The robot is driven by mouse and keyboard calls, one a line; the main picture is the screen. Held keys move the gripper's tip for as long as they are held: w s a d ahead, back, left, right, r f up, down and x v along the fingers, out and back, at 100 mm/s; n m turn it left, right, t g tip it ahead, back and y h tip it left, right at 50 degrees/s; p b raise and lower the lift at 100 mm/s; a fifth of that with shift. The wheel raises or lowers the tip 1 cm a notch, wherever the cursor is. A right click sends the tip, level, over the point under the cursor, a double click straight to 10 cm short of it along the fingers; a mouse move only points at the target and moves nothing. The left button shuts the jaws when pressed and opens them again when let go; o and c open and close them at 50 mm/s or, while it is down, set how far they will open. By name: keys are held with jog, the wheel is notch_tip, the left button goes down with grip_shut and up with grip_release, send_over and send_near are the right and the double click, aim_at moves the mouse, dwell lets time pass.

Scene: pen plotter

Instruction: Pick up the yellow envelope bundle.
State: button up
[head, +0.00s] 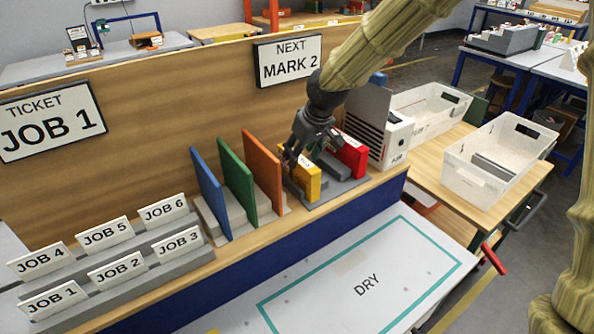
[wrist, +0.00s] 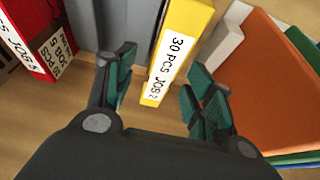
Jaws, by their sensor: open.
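The yellow envelope bundle (head: 308,182) stands upright in a grey holder on the shelf, right of the orange divider. In the wrist view the yellow bundle (wrist: 179,50) shows a white label reading "30 PCS JOB 2". My gripper (head: 297,157) is at the bundle in the head view and partly covers it. In the wrist view my open gripper (wrist: 158,95) has one finger on each side of the bundle's near end, with gaps between the pads and the bundle. I cannot tell how deep the fingers reach.
A red bundle (head: 350,154) stands to the right in the grey holder (head: 335,190). Blue, green and orange (head: 263,172) dividers stand to the left. A white box (head: 389,138) is beyond the red bundle. The white DRY mat (head: 390,262) in front is clear.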

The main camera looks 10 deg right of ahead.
aim_at(298, 171)
jog(key=shift+s+p+x, duration=0.1)
jog(key=shift+p+x, duration=0.25)
jog(key=shift+x, duration=0.9)
jog(key=shift+s+p+x, duration=0.15)
jog(key=shift+p+x, duration=0.2)
jog(key=shift+x, duration=0.9)
jog(key=shift+f, duration=0.1)
grip_shut()
